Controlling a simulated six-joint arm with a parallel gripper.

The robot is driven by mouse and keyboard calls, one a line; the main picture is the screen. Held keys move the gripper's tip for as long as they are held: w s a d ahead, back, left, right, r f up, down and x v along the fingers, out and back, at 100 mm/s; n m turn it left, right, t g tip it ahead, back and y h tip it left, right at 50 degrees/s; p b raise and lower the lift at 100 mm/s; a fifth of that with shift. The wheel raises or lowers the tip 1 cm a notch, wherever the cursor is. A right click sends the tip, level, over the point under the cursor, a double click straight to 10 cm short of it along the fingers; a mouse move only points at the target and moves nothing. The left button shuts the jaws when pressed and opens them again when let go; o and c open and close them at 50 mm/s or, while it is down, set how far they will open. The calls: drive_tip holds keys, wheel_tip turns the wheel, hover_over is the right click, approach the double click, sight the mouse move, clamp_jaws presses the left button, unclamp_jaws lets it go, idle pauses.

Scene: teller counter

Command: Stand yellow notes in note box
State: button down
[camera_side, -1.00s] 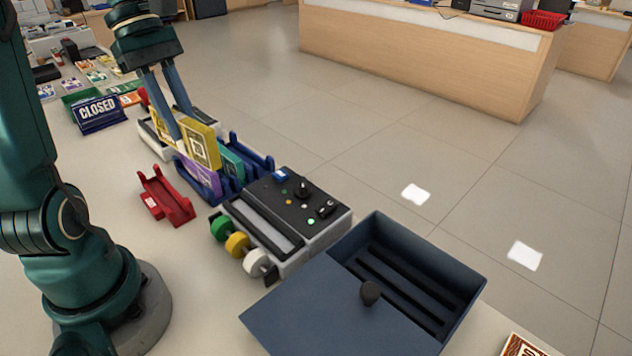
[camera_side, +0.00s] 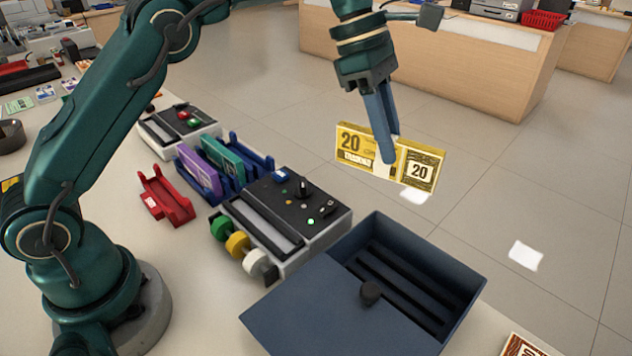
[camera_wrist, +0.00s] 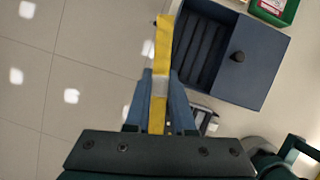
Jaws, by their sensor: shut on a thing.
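My gripper (camera_side: 391,150) is shut on the yellow notes (camera_side: 355,143), a flat bundle marked 20, and holds them upright on edge in the air. In the wrist view the yellow notes (camera_wrist: 163,42) are a narrow strip between my gripper's fingers (camera_wrist: 160,85). The note box (camera_side: 462,290) is dark blue and open at the top, with several long slots inside. Its flat lid (camera_side: 320,320) with a dark knob is slid to the front left. The wrist view shows the note box (camera_wrist: 222,18) to the right of the notes, apart from them.
A blue rack (camera_side: 262,163) holds purple notes (camera_side: 197,178) and teal notes (camera_side: 222,160). A red empty holder (camera_side: 168,198) stands left of it. A machine with coloured rollers (camera_side: 285,215) stands between rack and box. A brown bundle (camera_side: 522,346) lies at the front right.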

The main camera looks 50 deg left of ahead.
drive_tip(key=s+d+f+m+g, duration=0.1)
drive_tip(key=s+d+f, duration=0.3)
drive_tip(key=d, duration=0.5)
drive_tip(key=shift+f+m, duration=0.9)
drive_tip(key=shift+f, duration=0.35)
drive_tip(key=shift+d+f, duration=0.1)
drive_tip(key=shift+f, duration=3.5)
drive_tip(key=c, duration=0.7)
unclamp_jaws()
drive_tip(key=shift+r, duration=0.1)
drive_tip(key=shift+r, duration=3.45)
